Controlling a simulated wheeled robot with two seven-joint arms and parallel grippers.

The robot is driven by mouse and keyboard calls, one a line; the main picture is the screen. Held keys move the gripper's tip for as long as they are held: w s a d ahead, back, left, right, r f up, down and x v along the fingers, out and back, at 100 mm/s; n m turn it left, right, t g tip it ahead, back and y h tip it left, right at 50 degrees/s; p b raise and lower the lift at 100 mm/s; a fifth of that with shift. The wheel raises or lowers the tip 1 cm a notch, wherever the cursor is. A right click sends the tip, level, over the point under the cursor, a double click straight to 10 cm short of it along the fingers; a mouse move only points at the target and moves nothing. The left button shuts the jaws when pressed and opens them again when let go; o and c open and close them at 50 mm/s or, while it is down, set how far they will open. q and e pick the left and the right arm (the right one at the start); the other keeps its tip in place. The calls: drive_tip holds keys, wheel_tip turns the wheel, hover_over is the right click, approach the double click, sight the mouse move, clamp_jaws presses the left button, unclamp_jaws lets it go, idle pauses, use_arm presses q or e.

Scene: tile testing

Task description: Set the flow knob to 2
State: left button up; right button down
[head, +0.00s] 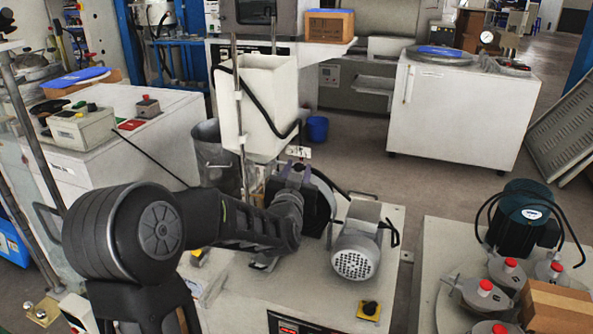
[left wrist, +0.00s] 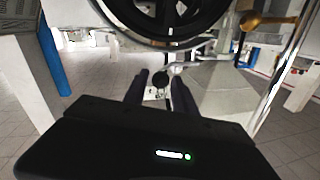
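In the left wrist view a small dark round knob (left wrist: 161,79) shows between my two fingertips. It looks like the flow knob; its markings and setting are too small to read. My left gripper (left wrist: 158,88) is open, with one dark finger on each side of the knob; I cannot tell whether either touches it. In the head view my left gripper (head: 297,170) is near a small white plate (head: 299,152) below the white tank (head: 268,105). The knob cannot be made out there. My right gripper is not in view.
A machine with a black disc (head: 322,205) and a grey motor (head: 357,245) stands close to my left gripper. A large black wheel (left wrist: 165,15) is at the top of the wrist view. A bench with red-capped parts (head: 485,288) is at right.

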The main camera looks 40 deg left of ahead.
use_arm(q)
drive_tip(key=shift+o, duration=1.2)
drive_tip(key=p+v, duration=0.1)
drive_tip(key=v, duration=0.7)
